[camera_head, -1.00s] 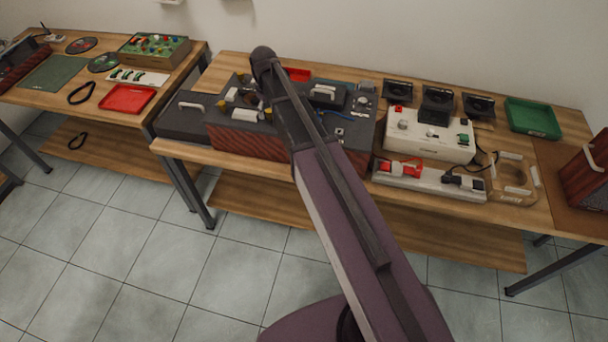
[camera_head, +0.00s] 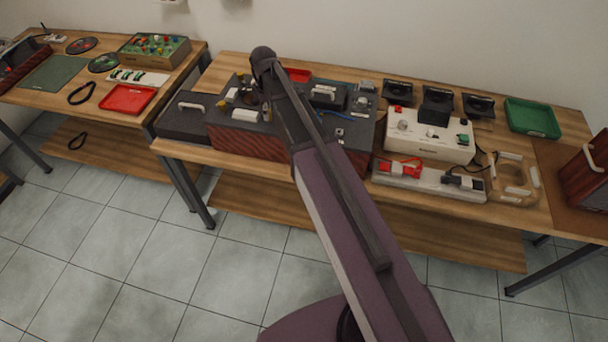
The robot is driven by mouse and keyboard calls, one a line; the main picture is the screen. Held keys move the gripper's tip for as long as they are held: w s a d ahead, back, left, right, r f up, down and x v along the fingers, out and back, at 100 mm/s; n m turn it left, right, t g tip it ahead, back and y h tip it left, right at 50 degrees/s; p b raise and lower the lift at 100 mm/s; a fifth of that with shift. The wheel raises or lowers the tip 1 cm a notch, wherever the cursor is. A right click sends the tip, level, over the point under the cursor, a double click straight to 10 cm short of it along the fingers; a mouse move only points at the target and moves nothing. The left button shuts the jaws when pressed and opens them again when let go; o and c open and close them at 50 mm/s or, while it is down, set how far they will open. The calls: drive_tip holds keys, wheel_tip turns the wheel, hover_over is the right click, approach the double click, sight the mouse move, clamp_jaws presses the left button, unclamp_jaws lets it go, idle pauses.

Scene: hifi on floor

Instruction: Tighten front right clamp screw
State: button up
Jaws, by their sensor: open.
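A hi-fi unit with a dark grey top and reddish-brown front (camera_head: 245,143) stands on the middle bench. Small parts sit on its top, including a white block (camera_head: 245,115) and a dark block with a pale handle (camera_head: 326,93). My arm reaches over the unit from the lower right and covers part of its middle. I cannot make out my gripper, which seems hidden at the arm's far end. The front right clamp screw is too small to tell apart; small light fittings (camera_head: 339,132) show at the unit's right side.
A dark case (camera_head: 185,118) lies left of the unit. A white device (camera_head: 428,138), a power strip (camera_head: 430,180), several black speakers (camera_head: 397,92) and a green tray (camera_head: 532,118) stand to the right. A red tray (camera_head: 127,99) lies on the left bench.

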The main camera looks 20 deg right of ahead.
sight(269, 111)
drive_tip(key=shift+r+p, duration=6.65)
drive_tip(key=shift+r, duration=0.45)
drive_tip(key=s+d+m, duration=0.3)
drive_tip(key=s+m, duration=0.3)
drive_tip(key=s, duration=0.4)
drive_tip(key=s+d+f+m+b, duration=0.2)
drive_tip(key=s+f+m+b, duration=0.2)
drive_tip(key=s+f+b, duration=0.15)
drive_tip(key=s+f+m+b, duration=0.1)
drive_tip(key=s+f+b, duration=0.1)
drive_tip(key=f+b, duration=0.7)
drive_tip(key=s+f+m+b, duration=0.1)
drive_tip(key=s+f+b, duration=0.2)
drive_tip(key=f+b, duration=0.7)
drive_tip(key=shift+d+f, duration=0.15)
drive_tip(key=shift+d, duration=0.2)
drive_tip(key=shift+s, duration=0.15)
wheel_tip(269, 111, up, 6)
drive_tip(key=p, duration=0.6)
drive_tip(key=shift+s+r, duration=0.2)
drive_tip(key=shift+s, duration=0.1)
